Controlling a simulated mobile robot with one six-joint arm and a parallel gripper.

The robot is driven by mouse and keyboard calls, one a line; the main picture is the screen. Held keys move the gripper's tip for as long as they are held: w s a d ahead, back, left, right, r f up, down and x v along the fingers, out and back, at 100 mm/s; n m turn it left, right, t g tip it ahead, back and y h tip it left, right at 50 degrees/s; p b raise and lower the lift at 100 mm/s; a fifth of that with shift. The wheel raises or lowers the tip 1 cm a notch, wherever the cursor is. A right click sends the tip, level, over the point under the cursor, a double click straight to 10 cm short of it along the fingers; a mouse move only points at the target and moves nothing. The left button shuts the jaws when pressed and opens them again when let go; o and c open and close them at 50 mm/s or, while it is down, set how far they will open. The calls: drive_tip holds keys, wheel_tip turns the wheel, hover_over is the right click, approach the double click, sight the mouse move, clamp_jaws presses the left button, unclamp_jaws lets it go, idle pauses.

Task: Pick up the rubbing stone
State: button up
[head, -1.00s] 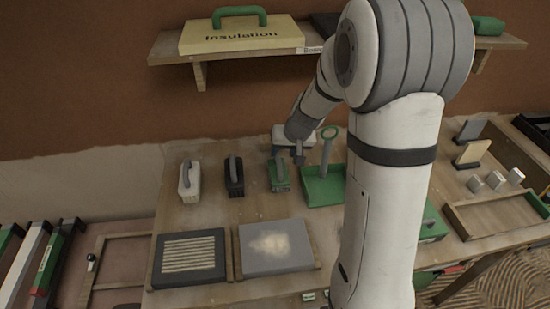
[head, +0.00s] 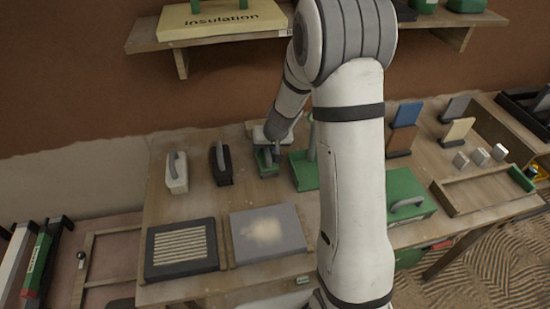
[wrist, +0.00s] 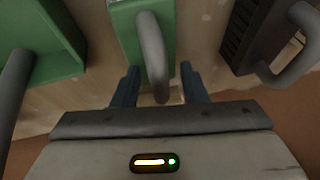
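Three blocks with grey or dark arched handles stand in a row on the bench: a white one (head: 177,180), a black one (head: 222,170) and a green one (head: 266,166). No label shows which is the rubbing stone. My gripper (head: 268,146) is over the green block, partly hiding its handle. In the wrist view, my gripper (wrist: 159,82) is open, with one blue finger on each side of the green block's grey handle (wrist: 150,45). The fingers appear apart from the handle. The black block also shows at the right (wrist: 258,32).
A green tray with an upright handle (head: 305,172) stands close right of the green block. In front are a dark ribbed board (head: 181,249) and a grey board (head: 267,234). A shelf with an Insulation box (head: 222,19) hangs above. Bare bench lies between the blocks.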

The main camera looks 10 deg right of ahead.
clamp_jaws()
idle(1.2)
